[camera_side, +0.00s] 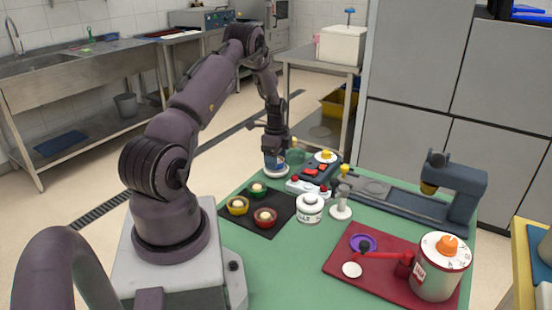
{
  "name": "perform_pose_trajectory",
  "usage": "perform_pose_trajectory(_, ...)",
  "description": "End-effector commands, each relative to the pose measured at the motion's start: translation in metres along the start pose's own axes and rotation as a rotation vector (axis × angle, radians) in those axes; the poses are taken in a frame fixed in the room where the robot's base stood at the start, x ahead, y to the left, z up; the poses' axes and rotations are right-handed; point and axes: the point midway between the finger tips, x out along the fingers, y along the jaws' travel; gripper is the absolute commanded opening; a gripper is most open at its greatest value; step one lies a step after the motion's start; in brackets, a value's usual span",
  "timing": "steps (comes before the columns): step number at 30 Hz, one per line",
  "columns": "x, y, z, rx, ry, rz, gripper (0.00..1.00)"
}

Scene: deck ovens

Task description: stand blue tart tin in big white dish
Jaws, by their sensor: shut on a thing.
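My gripper (273,157) points down at the far left part of the green table. It is shut on the blue tart tin (281,164), of which only a small blue patch shows between and below the fingers. The big white dish (274,174) is directly under the gripper, with its pale rim showing. The tin is at or just above the dish; I cannot tell whether it touches the bottom. The fingers hide most of the tin and part of the dish.
A black mat (252,222) in front holds green (257,187), yellow (238,205) and red (265,217) tins. A white lidded jar (309,208) and a dark panel with red buttons (318,172) stand to the right. A red board (390,286) holds a large white canister (440,272).

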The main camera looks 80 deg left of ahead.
Motion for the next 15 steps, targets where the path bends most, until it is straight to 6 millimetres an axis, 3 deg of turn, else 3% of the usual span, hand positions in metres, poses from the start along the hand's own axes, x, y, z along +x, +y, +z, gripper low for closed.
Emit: perform_pose_trajectory(15, 0.0068, -0.0002, -0.0003, 0.001, 0.0, 0.0, 0.36)
